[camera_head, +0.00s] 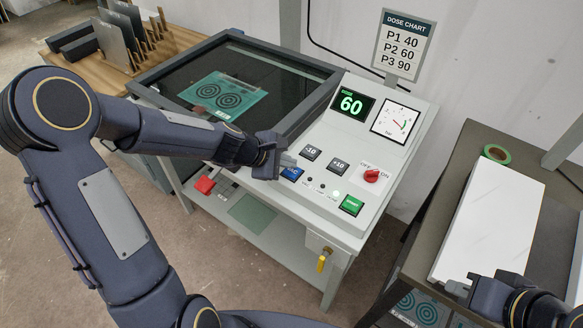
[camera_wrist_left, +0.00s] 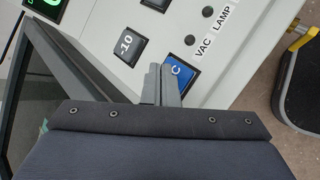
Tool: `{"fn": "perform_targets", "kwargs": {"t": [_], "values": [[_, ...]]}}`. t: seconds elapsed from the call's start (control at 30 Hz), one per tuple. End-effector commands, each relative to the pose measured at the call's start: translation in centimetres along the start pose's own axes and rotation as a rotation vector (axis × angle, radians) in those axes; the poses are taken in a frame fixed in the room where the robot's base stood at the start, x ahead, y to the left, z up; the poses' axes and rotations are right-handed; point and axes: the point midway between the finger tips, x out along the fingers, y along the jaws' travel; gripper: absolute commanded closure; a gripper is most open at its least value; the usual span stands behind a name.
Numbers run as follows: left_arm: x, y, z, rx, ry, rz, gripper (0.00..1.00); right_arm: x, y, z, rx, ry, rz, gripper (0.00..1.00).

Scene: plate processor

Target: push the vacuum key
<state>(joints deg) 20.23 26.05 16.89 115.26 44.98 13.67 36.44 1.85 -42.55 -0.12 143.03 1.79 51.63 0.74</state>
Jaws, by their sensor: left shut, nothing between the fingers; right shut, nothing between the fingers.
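The blue vacuum key (camera_head: 292,173), marked VAC, is on the sloped white panel of the machine. My left gripper (camera_head: 286,159) is shut and empty, with its fingertips at the upper edge of this key. In the left wrist view the fingertips (camera_wrist_left: 161,72) cover part of the blue key (camera_wrist_left: 183,74), leaving its right part and one letter visible. I cannot tell whether they touch it. My right gripper (camera_head: 460,286) is shut and empty, low at the right by the side table.
Near the key are a -10 key (camera_head: 310,153), a +10 key (camera_head: 337,167), a green key (camera_head: 351,205) and a red switch knob (camera_head: 372,175). The display (camera_head: 351,105) reads 60. A dark glass-topped bed (camera_head: 270,75) lies left of the panel. A white board (camera_head: 490,225) lies at right.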

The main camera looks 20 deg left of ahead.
Motion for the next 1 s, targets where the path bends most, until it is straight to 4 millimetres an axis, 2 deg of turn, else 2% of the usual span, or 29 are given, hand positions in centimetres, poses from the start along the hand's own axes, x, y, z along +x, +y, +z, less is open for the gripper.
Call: {"fn": "perform_targets", "kwargs": {"t": [0.17, 0.7, 1.0], "values": [[-0.4, 0.3, 0.3, 0.001, 0.000, 0.000, 1.00, -0.4, -0.2, -0.2, 0.000, 0.000, 0.000, 1.00], [-4.1, 3.0, 3.0, 0.001, 0.000, 0.000, 1.00, -4.4, -2.0, -2.2, 0.000, 0.000, 0.000, 1.00], [-4.2, 3.0, 3.0, 0.000, 0.000, 0.000, 1.00, -4.4, -2.0, -2.2, 0.000, 0.000, 0.000, 1.00]]}}
